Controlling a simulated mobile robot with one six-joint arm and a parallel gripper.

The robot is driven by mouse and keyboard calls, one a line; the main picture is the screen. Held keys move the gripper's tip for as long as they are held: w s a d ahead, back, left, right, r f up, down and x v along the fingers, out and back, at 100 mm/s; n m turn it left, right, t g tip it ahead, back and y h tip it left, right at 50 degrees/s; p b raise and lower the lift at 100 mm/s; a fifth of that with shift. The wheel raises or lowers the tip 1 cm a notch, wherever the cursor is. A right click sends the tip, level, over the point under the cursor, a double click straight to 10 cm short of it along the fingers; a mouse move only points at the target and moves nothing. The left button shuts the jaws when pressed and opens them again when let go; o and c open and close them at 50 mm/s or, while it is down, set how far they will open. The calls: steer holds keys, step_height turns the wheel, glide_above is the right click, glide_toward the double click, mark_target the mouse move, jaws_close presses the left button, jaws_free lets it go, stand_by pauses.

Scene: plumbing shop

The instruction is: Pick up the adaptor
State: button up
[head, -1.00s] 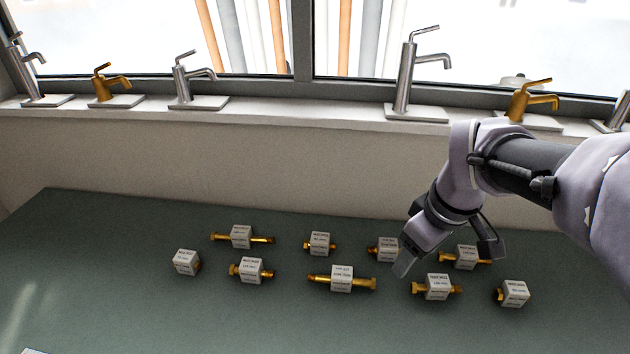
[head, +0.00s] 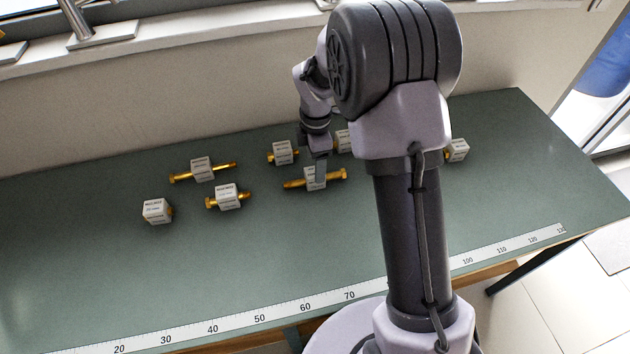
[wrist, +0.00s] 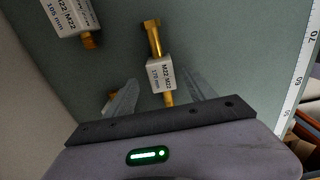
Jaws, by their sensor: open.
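Several brass adaptors with white label blocks lie on the green bench; the task does not say which one. My gripper (head: 319,168) is low over a long adaptor (head: 333,176) in the head view. In the wrist view, my gripper (wrist: 161,82) is open, its two fingers on either side of a labelled adaptor (wrist: 160,74) reading M22 M22. Its brass end points away, and its near end runs towards the gripper body. I cannot tell how high the fingers are above the bench. Another adaptor (wrist: 72,16) marked 105 mm is at upper left.
Other adaptors lie close by: one left (head: 202,168), one front left (head: 228,197), one behind (head: 283,152), one far right (head: 457,151). My arm hides part of the bench (head: 540,180). A ruler strip (head: 260,318) runs along its front edge; a wall stands behind.

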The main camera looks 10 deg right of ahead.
step_height(320, 180, down, 5)
steer(key=shift+a+f+b, duration=0.1)
steer(key=shift+b, duration=1.1)
steer(key=shift+s+r, duration=0.15)
steer(key=shift+r, duration=0.05)
steer(key=shift+c, duration=0.8)
jaws_close()
